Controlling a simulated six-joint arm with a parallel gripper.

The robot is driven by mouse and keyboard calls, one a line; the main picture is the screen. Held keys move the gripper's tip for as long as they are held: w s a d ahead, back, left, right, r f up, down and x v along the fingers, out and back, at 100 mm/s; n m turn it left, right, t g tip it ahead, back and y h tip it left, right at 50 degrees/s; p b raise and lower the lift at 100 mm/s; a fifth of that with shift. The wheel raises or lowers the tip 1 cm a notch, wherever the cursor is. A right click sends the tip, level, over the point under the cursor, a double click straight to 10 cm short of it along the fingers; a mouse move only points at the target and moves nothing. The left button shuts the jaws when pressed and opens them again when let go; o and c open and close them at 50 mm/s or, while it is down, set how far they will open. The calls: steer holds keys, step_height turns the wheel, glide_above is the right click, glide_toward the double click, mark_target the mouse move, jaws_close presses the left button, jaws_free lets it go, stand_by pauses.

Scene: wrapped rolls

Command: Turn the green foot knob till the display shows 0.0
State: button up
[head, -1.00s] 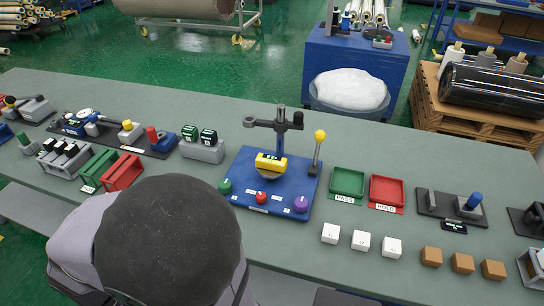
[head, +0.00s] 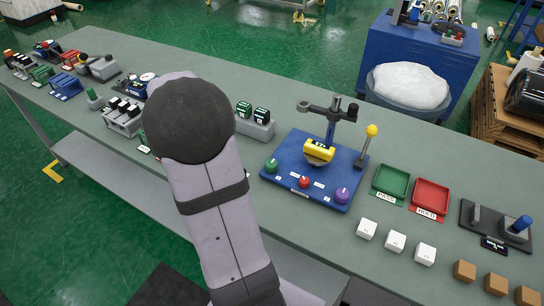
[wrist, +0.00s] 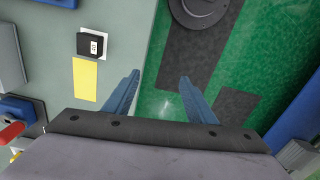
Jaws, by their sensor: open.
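The green foot knob (head: 271,165) is at the left front corner of a blue base plate (head: 290,150) in the head view. A red knob (head: 303,182) and a purple knob (head: 342,195) stand along the same front edge. A yellow unit (head: 319,150) is mounted above the plate under a grey post; its reading is too small to tell. In the wrist view my gripper (wrist: 159,76) is open and empty, its two blue fingers apart over the bench edge and green floor. The head view does not show its fingers. The green knob is not identifiable in the wrist view.
A yellow-topped lever (head: 370,131) stands at the plate's right rear. Green (head: 375,193) and red (head: 417,208) trays, then white cubes (head: 396,241), lie to the right. Dark-topped units (head: 262,115) stand behind left. The wrist view shows a small black box (wrist: 90,45) by a yellow strip (wrist: 84,80).

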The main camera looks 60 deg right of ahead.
steer(key=s+d+r+p, duration=0.1)
steer(key=s+d, duration=0.2)
steer(key=d, duration=0.8)
steer(key=n+p, duration=0.1)
glide_above(271, 163)
steer(key=shift+s+d, duration=0.1)
steer(key=shift+f+p, duration=1.2)
steer(key=shift+f, duration=2.45)
steer(key=c, duration=1)
